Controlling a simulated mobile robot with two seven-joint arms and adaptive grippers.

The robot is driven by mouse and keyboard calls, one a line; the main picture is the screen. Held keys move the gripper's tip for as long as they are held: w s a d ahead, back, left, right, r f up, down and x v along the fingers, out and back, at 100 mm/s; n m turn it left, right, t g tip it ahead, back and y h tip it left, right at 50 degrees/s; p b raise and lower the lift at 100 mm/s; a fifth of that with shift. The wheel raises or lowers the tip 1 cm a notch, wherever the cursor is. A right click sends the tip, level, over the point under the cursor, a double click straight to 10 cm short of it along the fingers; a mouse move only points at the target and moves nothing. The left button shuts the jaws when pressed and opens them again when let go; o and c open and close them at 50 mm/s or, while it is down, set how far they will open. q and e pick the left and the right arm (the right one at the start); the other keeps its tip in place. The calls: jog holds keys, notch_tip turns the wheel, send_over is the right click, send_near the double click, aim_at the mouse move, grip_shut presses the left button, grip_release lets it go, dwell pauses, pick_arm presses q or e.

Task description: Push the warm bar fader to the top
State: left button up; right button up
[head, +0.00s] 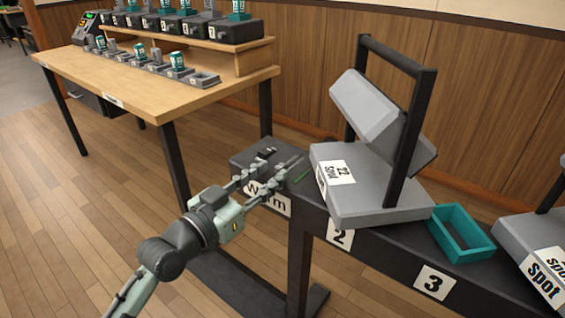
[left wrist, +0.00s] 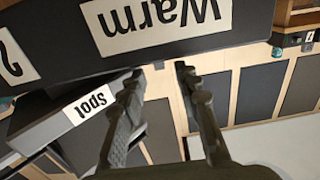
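The warm fader unit is a dark box (head: 247,157) at the left end of the black bench, with a white "Warm" label (head: 266,200) on its front. The label appears upside down in the left wrist view (left wrist: 163,22). A short green mark (head: 302,177) shows on its top at the right. I cannot make out the fader's knob; my fingers hide part of the top. My left gripper (head: 284,164) is over the box's front in the head view, fingers apart. The left wrist view shows its fingertips (left wrist: 159,70) spread with nothing between them. My right gripper is not in view.
A grey spot lamp (head: 365,185) in a black yoke stands just right of the fader unit. A teal open frame (head: 462,233) and another spot lamp (head: 538,255) lie farther right along the black bench. A wooden table (head: 120,84) with small units stands behind left.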

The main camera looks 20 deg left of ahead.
aim_at(277, 169)
pick_arm(q)
jog(key=shift+x, duration=2.3)
jog(key=shift+f, duration=0.1)
jog(key=shift+c, duration=0.5)
grip_shut()
